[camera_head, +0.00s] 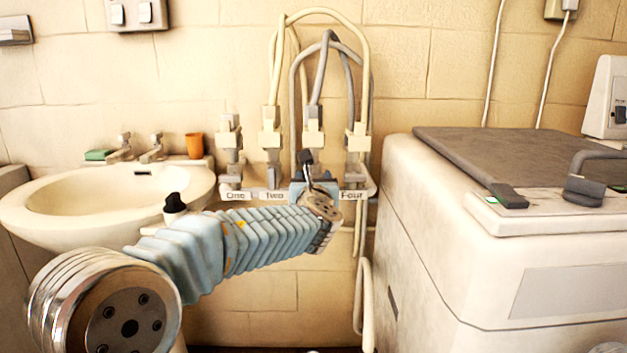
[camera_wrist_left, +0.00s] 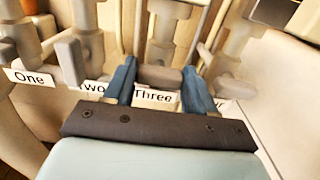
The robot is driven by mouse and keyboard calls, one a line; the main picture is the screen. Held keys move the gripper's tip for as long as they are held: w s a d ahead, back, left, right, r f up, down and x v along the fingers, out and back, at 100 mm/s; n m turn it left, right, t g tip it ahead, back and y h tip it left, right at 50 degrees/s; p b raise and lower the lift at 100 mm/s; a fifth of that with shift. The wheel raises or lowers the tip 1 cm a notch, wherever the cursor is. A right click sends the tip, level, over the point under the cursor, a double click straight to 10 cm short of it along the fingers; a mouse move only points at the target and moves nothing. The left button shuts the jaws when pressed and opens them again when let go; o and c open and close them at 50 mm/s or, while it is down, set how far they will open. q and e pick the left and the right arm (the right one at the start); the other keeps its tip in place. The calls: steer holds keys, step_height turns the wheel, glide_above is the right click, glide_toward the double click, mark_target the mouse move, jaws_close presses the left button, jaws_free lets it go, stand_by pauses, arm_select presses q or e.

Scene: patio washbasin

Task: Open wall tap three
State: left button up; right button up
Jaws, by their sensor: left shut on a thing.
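Wall tap three (camera_head: 313,132) is the third in a row of wall taps, with a grey hose on it. Its "Three" label (camera_wrist_left: 154,97) shows in the left wrist view and is hidden behind my arm in the head view. My left gripper (camera_wrist_left: 159,82) has its blue fingers on either side of tap three's grey handle (camera_wrist_left: 159,75), shut on it. In the head view my left gripper (camera_head: 313,186) is at the tap, its fingertips mostly hidden by my wrist. My right gripper is not in view.
A washbasin (camera_head: 40,215) with an orange cup (camera_head: 194,145) is at left. A white washing machine (camera_head: 440,240) stands close at right.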

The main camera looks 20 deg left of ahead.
arm_select(q)
steer(key=shift+a+f+n+b, duration=0.1)
steer(key=shift+f+n+b, duration=0.05)
steer(key=shift+n+b, duration=4.35)
steer(key=shift+a+f+n+b, duration=0.1)
steer(key=shift+f+n+b, duration=0.05)
steer(key=shift+n+b, duration=4.35)
steer(key=o, duration=1)
steer(key=shift+o, duration=0.2)
steer(key=shift+s, duration=0.1)
